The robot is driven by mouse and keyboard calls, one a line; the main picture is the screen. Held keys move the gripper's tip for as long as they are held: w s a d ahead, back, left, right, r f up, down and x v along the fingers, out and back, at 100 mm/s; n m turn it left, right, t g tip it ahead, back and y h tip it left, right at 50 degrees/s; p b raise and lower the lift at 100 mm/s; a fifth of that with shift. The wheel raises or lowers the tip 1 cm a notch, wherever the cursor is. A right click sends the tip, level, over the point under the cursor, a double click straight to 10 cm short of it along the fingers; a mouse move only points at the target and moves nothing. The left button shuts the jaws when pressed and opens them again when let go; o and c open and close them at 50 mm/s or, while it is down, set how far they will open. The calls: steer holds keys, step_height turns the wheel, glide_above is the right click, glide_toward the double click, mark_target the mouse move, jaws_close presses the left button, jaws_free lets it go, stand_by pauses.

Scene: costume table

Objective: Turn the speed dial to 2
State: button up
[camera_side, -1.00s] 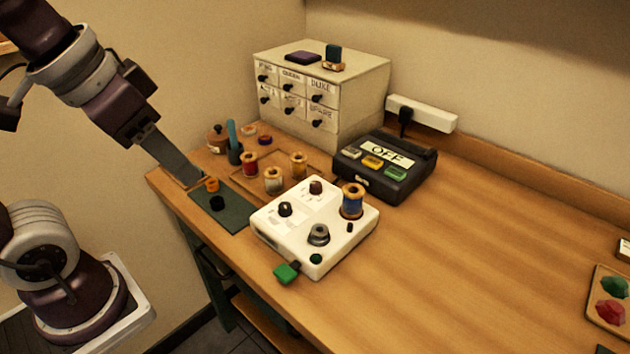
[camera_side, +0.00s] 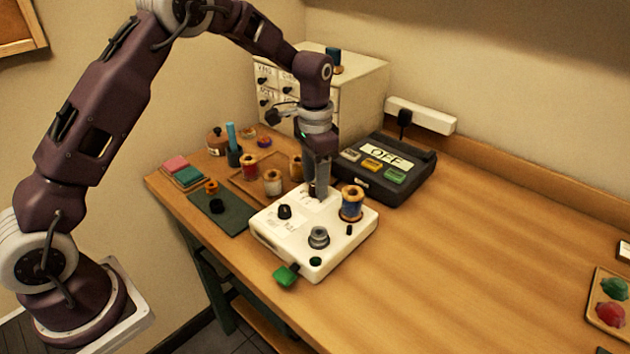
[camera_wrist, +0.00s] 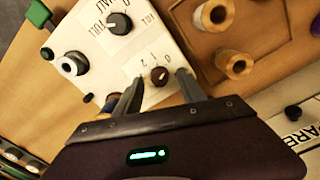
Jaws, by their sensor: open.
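The white machine box (camera_side: 283,240) sits on the wooden table. The speed dial, a small dark reddish knob (camera_wrist: 160,76), shows in the wrist view on a white panel beside the printed figures 0, 1 and 2. A small light mark on it seems to face the 0, though it is tiny. My gripper (camera_wrist: 160,80) is open, pointing down, with one finger on each side of this knob; contact cannot be told. In the side view my gripper (camera_side: 317,190) hides the knob.
A black knob (camera_wrist: 119,23) stands on the same panel. On the box, a blue thread spool (camera_side: 352,203) and a grey knob (camera_side: 318,237) stand close to my gripper. Other spools (camera_side: 273,182) and a black OFF box (camera_side: 385,168) are behind.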

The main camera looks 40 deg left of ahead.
steer(key=shift+f, duration=0.45)
steer(key=shift+c, duration=0.2)
jaws_close()
